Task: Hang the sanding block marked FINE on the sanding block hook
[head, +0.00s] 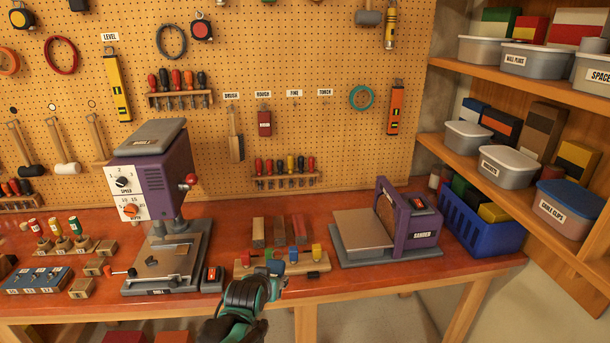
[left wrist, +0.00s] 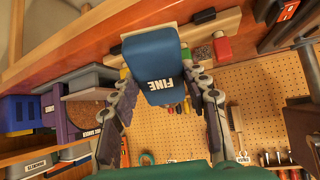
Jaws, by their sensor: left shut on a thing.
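The blue sanding block marked FINE (left wrist: 152,62) is between the fingers of my left gripper (left wrist: 165,98) in the left wrist view, its label facing the camera. In the head view my left gripper (head: 273,279) is low in front of the bench edge, over the wooden rack, shut on the block (head: 276,267), which is mostly hidden there. On the pegboard, the FINE label (head: 294,93) marks a hook with nothing hanging from it. A dark red block (head: 265,123) hangs under the ROUGH label (head: 263,94). My right gripper is not in view.
A brush (head: 236,135) hangs left of the red block. A screwdriver rack (head: 287,182) is fixed below the hooks. The drill press (head: 155,180) stands to the left, the sander (head: 405,225) to the right. Wooden blocks (head: 279,230) lie between them.

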